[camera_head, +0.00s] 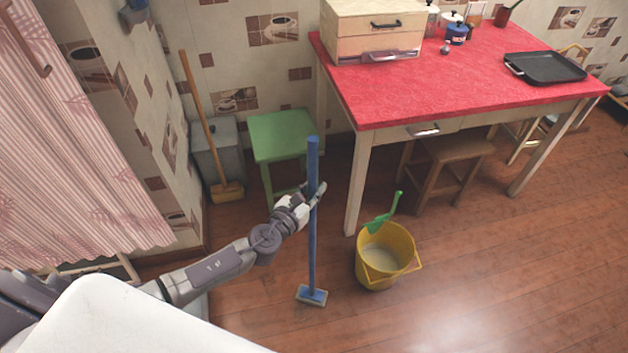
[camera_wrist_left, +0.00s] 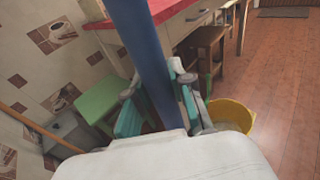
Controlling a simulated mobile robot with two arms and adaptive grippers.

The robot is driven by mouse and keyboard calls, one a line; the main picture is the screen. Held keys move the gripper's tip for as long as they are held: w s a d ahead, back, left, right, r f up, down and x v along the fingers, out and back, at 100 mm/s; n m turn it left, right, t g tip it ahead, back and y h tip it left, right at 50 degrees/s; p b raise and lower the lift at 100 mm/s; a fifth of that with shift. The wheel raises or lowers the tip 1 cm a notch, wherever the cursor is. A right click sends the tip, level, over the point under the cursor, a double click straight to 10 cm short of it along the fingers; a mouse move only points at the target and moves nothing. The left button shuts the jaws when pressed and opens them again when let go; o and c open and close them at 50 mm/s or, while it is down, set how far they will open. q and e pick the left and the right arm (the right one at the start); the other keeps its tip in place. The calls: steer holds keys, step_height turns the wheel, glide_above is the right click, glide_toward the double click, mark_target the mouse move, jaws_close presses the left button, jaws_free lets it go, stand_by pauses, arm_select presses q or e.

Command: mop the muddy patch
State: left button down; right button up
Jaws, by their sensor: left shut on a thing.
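A blue mop (camera_head: 312,240) stands nearly upright, its flat blue and pale head (camera_head: 312,295) on or just above the wooden floor; I cannot tell which. My left gripper (camera_head: 314,194) is shut on the upper part of its handle. In the left wrist view the blue handle (camera_wrist_left: 148,60) passes between the teal-padded fingers of the gripper (camera_wrist_left: 160,103). A yellow bucket (camera_head: 376,277) with pale contents and a green-handled tool (camera_head: 383,222) stands right of the mop head. I cannot make out a muddy patch on the floor. My right gripper is not in view.
A red-topped table (camera_head: 440,85) stands behind the bucket, with a brown stool (camera_head: 455,150) under it. A green stool (camera_head: 281,132), grey bin (camera_head: 213,150) and wooden-handled broom (camera_head: 205,125) stand by the wall. The floor (camera_head: 510,270) at the right is clear.

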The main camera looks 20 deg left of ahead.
arm_select(q)
steer(key=shift+s, duration=0.15)
steer(key=shift+s+d+p, duration=0.1)
steer(key=shift+s+d, duration=0.15)
steer(key=shift+s, duration=0.45)
steer(key=shift+s+d+p, duration=0.15)
steer(key=shift+s+d, duration=0.05)
steer(key=shift+s, duration=0.45)
steer(key=shift+s+d+p, duration=0.1)
steer(key=shift+s+d, duration=0.15)
steer(key=shift+s, duration=0.45)
steer(key=shift+r, duration=0.1)
steer(key=shift+s+d, duration=0.25)
steer(key=shift+s, duration=0.45)
steer(key=shift+s+d, duration=0.25)
steer(key=shift+s, duration=0.5)
steer(key=shift+s+d, duration=0.25)
steer(key=shift+s, duration=0.45)
steer(key=s, duration=0.2)
steer(key=s+d, duration=0.1)
steer(key=s, duration=0.1)
steer(key=shift+d, duration=0.1)
steer(key=shift+f, duration=0.2)
